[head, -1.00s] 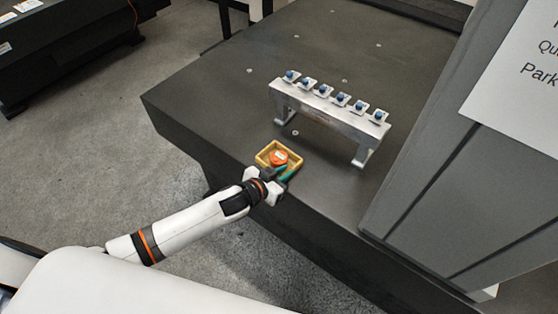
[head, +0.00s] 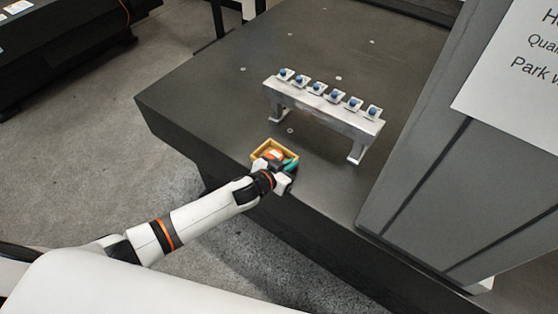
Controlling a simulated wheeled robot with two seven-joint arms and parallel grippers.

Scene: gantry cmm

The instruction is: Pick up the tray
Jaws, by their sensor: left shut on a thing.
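The gripper hides that wall and part of the tray's contents. I cannot tell whether the tray touches the table. My right gripper is out of view.
A metal rack (head: 322,106) with a row of blue-tipped pieces stands behind the tray. A large grey column (head: 445,165) with a paper sign (head: 520,75) rises at the right. The granite table (head: 205,95) is clear to the left.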

